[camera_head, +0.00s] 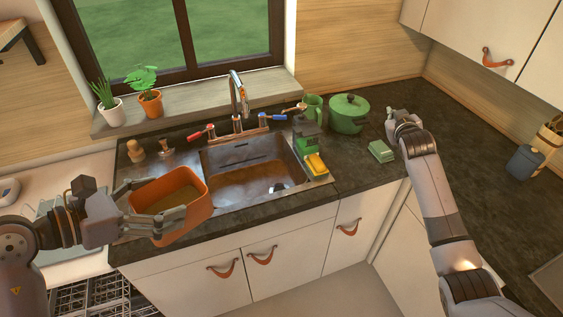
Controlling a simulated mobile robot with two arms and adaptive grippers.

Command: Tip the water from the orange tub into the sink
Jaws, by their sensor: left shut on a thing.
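The orange tub (201,208) is at the left of the sink, over the drainer side near the counter's front edge. Brownish water shows inside it, and it looks close to level. My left gripper (150,205) is shut on the tub's left side, with fingers along its wall. The sink (288,168) is a metal basin right of the tub, with brownish liquid or staining on its bottom. My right gripper (396,122) is above the counter right of the sink, away from the tub. Its fingers are too small to tell open from shut.
A tall tap (237,98) with red and blue handles stands behind the sink. A green bottle (305,135) and a yellow sponge (316,164) are at the sink's right edge.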

